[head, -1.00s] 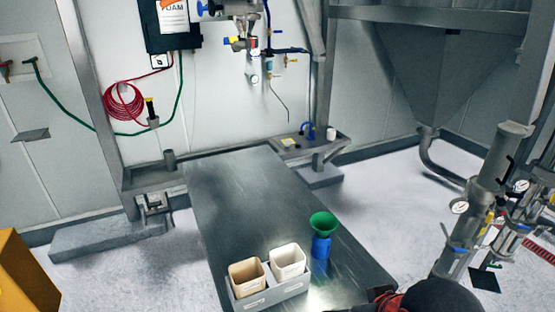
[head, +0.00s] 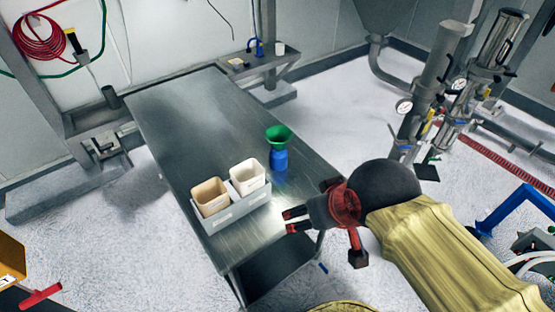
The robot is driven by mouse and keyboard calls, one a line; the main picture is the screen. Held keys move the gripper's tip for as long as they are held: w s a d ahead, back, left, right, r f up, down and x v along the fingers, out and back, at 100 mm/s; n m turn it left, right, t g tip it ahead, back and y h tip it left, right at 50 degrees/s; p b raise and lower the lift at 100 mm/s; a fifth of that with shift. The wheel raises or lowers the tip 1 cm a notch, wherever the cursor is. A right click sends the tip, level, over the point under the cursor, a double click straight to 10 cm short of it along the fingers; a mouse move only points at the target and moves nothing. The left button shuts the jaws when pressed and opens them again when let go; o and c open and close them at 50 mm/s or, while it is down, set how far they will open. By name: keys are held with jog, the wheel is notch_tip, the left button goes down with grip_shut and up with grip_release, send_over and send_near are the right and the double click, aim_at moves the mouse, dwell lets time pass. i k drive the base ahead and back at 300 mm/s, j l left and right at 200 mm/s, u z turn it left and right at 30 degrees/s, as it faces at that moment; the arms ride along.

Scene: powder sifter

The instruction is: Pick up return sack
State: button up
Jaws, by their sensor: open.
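I cannot tell for sure which thing is the return sack. Two open-topped, sack-like containers stand side by side in a grey tray (head: 237,213) on the steel table's near part. The left one is tan (head: 211,198) with brown inside, and the right one is white (head: 248,178). My gripper (head: 287,221) is open, its two dark-tipped fingers pointing left over the table's right edge. It is to the right of the tray and apart from both containers, with nothing between the fingers.
A blue bottle with a green funnel (head: 278,140) stands on the table (head: 180,120) behind the gripper. The far part of the table is clear. A metal post with gauges (head: 425,95) stands at the right. A yellow box (head: 10,262) is at lower left.

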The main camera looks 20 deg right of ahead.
aim_at(247, 177)
jog(key=k+l+u, duration=0.6)
jog(key=i+l, duration=0.1)
jog(key=i, duration=0.2)
